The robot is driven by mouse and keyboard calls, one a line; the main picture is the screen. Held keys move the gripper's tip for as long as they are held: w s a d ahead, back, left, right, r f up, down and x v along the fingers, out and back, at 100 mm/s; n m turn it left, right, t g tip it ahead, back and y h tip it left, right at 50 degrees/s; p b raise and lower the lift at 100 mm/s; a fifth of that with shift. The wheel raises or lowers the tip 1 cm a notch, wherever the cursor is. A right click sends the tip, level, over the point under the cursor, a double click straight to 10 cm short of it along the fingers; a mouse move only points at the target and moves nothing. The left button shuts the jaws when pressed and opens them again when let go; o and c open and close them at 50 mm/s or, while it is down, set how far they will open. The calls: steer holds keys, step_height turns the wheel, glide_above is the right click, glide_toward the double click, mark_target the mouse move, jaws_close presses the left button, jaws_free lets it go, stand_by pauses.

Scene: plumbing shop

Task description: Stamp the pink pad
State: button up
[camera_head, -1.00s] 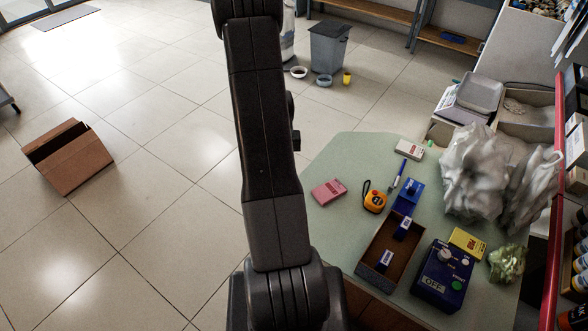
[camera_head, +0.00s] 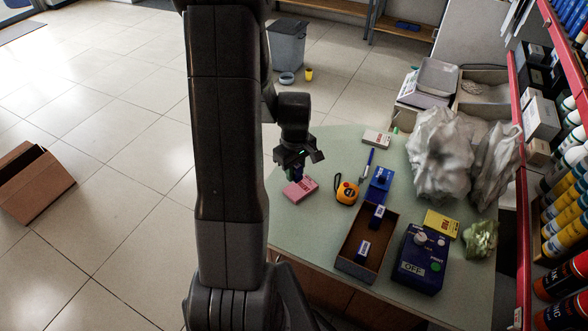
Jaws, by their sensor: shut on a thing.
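The pink pad (camera_head: 302,190) lies flat on the left part of the green table. My gripper (camera_head: 298,167) is over it, pointing down and shut on a small blue thing that looks like a stamp (camera_head: 295,175). The blue thing's lower end is right at the pad's far left part. I cannot tell whether it touches the pad. The gripper fingers hide part of the blue thing.
A brown tray (camera_head: 350,264) holds two blue stamps. A blue OFF box (camera_head: 420,262) and yellow pad (camera_head: 441,223) stand right.

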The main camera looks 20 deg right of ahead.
mark_target(295, 192)
steer(key=shift+f+b, duration=1.9)
steer(key=shift+f, duration=0.95)
steer(key=shift+f+b, duration=0.6)
steer(key=shift+r+p, duration=2.2)
steer(key=shift+r, duration=0.85)
